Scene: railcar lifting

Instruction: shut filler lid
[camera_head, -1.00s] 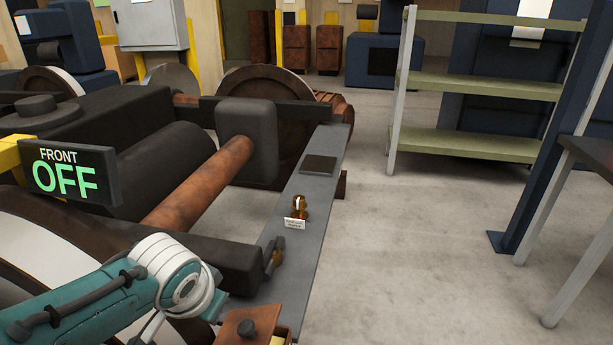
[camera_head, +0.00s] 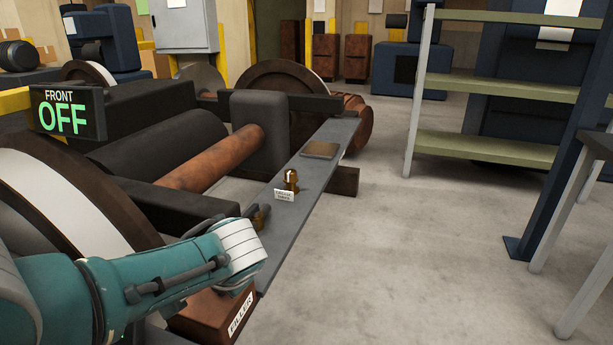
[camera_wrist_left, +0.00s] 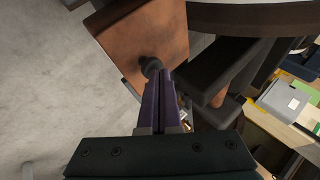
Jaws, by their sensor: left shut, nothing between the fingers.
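The brown filler box (camera_head: 212,312), with a white FILLER label (camera_head: 240,314) on its side, is at the bottom of the head view, partly hidden by my left arm. In the left wrist view, a flat rusty-brown panel (camera_wrist_left: 145,35), seemingly its lid, carries a dark round knob (camera_wrist_left: 150,65). My left gripper (camera_wrist_left: 166,75) is shut and empty, its purple fingertips beside the knob; I cannot tell whether they touch it. The fingers are hidden in the head view. How far the lid stands open is unclear. My right gripper is in neither view.
A grey plank (camera_head: 300,180) beside the wheels holds a small brass fitting with a tag (camera_head: 290,182), a lever (camera_head: 259,217) and a flat plate (camera_head: 320,150). A sign (camera_head: 65,112) reads FRONT OFF. The floor (camera_head: 400,250) to the right is clear.

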